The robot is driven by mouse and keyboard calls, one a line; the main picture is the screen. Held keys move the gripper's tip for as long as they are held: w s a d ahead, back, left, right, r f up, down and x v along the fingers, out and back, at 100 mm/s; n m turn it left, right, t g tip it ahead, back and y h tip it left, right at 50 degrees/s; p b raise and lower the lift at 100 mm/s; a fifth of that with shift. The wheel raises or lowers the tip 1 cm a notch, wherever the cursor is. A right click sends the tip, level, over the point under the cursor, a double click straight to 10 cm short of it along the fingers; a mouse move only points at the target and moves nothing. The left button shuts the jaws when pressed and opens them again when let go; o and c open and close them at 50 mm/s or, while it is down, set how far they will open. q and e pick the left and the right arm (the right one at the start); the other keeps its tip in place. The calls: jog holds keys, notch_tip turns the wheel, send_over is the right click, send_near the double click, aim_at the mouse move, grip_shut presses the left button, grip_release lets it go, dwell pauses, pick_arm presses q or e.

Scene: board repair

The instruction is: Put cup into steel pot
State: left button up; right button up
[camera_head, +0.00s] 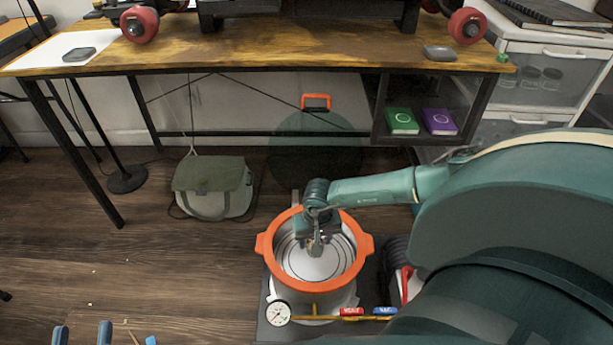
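I cannot make out a cup. My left gripper (82,335) shows only as two blue fingertips at the bottom left edge, apart with bare floor between them.
A pressure gauge (278,313) and a brass pipe with a red and a blue handle sit before the pot. A green bag (213,187) lies on the floor behind left. A wooden workbench (290,58) spans the back. The floor at left is mostly clear, with small scraps.

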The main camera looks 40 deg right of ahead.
notch_tip(320, 180, down, 7)
jog(key=b, duration=0.3)
jog(key=shift+w+d+r, duration=0.1)
jog(key=shift+d, duration=0.05)
notch_tip(320, 180, down, 3)
jog(key=shift+f+b, duration=0.1)
jog(key=shift+b, duration=0.65)
jog(key=shift+f, duration=0.25)
jog(key=shift+r, duration=0.1)
pick_arm(q)
jog(key=shift+w+d+n+t+h, duration=0.1)
jog(key=shift+d+n+t+h, duration=0.25)
jog(key=shift+h, duration=0.25)
pick_arm(e)
jog(key=o, duration=1)
pick_arm(q)
jog(key=shift+r, duration=0.15)
